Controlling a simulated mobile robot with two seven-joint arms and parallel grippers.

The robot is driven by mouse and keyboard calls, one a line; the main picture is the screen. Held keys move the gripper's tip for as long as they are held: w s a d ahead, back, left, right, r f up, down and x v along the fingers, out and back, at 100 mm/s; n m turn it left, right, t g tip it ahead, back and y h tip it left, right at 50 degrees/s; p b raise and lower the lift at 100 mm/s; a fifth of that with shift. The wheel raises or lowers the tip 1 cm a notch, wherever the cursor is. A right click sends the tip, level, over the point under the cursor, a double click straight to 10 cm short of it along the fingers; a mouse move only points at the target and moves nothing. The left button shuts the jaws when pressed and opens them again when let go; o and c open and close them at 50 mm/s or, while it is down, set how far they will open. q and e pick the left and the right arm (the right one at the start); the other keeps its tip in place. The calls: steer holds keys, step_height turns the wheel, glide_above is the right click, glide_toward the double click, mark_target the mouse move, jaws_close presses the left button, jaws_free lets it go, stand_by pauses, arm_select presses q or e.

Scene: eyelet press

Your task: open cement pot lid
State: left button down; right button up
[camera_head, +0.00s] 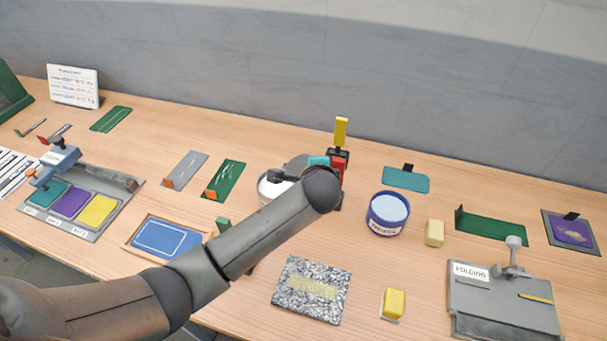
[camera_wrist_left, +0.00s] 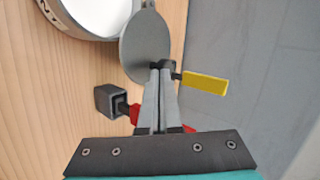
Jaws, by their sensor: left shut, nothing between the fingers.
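The cement pot, a white round pot (camera_head: 270,188), stands mid-table in the head view, partly hidden behind my left arm. Its open mouth shows at the top left of the left wrist view (camera_wrist_left: 100,8). A grey disc lid (camera_wrist_left: 145,48) is off the mouth, at the pot's side; it also shows behind the pot in the head view (camera_head: 297,162). My left gripper (camera_wrist_left: 160,68) is shut and empty, its tips at the lid's lower edge; I cannot tell whether they touch. In the head view, my arm hides its fingers. My right gripper is not in view.
A yellow-handled tool (camera_head: 341,131) stands close beside my left gripper. A blue labelled pot (camera_head: 388,226) and a yellow block (camera_head: 434,232) are to the right. A speckled mat (camera_head: 312,304) lies in front, and a folding board (camera_head: 500,308) is at the front right.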

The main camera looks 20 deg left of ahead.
arm_select(q)
steer(key=shift+w+d+n+y, duration=0.1)
steer(key=shift+w+n+y, duration=0.5)
steer(key=shift+n, duration=0.1)
steer(key=shift+g, duration=0.3)
